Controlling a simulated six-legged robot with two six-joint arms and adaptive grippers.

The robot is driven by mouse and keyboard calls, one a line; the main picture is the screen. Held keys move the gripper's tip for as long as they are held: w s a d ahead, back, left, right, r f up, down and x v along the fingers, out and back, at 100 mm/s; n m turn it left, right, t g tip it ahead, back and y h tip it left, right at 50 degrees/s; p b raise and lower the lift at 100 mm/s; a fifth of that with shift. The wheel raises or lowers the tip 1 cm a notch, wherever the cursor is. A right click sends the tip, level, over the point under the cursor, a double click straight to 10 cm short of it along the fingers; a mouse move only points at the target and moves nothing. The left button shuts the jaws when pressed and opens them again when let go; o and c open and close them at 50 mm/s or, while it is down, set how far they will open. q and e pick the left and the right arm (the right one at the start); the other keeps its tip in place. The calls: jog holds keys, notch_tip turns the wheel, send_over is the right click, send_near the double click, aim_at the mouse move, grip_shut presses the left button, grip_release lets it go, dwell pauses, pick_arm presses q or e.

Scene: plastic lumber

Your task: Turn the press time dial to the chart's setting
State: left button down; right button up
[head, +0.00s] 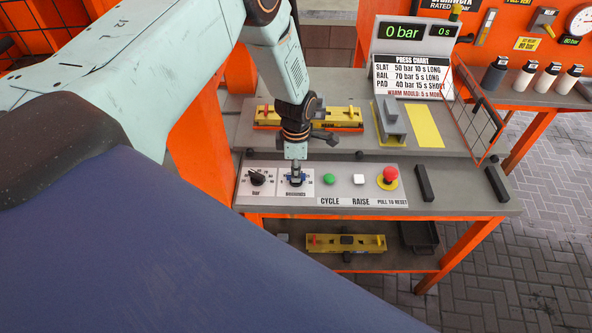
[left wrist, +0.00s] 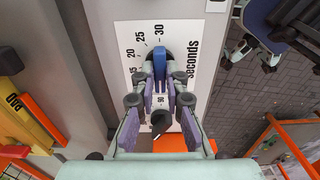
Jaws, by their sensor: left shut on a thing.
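The press time dial shows in the left wrist view as a blue knob (left wrist: 162,56) on a white plate (left wrist: 136,62) marked "seconds", with 20, 25 and 30 readable. My left gripper (left wrist: 161,84) is shut on this knob, one finger on each side. In the head view my left gripper (head: 295,176) reaches down onto the dial from above and hides most of it. The knob's pointer direction cannot be read. The press chart (head: 412,76) reads SLAT 50 bar 10 s, RAIL 70 bar 5 s, PAD 40 bar 15 s, warm mould 5 s more. My right gripper is not in view.
The black bar dial (head: 258,178) sits just left of the time dial. To the right are a green cycle button (head: 329,179), a white raise button (head: 358,179) and a red stop button (head: 389,176). The display (head: 415,33) reads 0 bar and 0 s. A yellow mould (head: 338,118) lies behind.

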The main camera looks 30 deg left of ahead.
pick_arm(q)
jog(key=shift+f+m, duration=0.1)
jog(key=shift+m, duration=0.3)
jog(key=m, duration=0.4)
jog(key=shift+s, duration=0.1)
jog(key=m, duration=0.5)
jog(key=m+b, duration=0.1)
jog(key=m, duration=0.5)
jog(key=shift+f, duration=0.1)
jog(key=m+b, duration=0.1)
jog(key=m, duration=0.4)
jog(key=shift+s+m, duration=0.1)
jog(key=shift+m, duration=0.2)
dwell(0.4)
jog(key=c, duration=1.4)
grip_release()
jog(key=shift+w, duration=0.2)
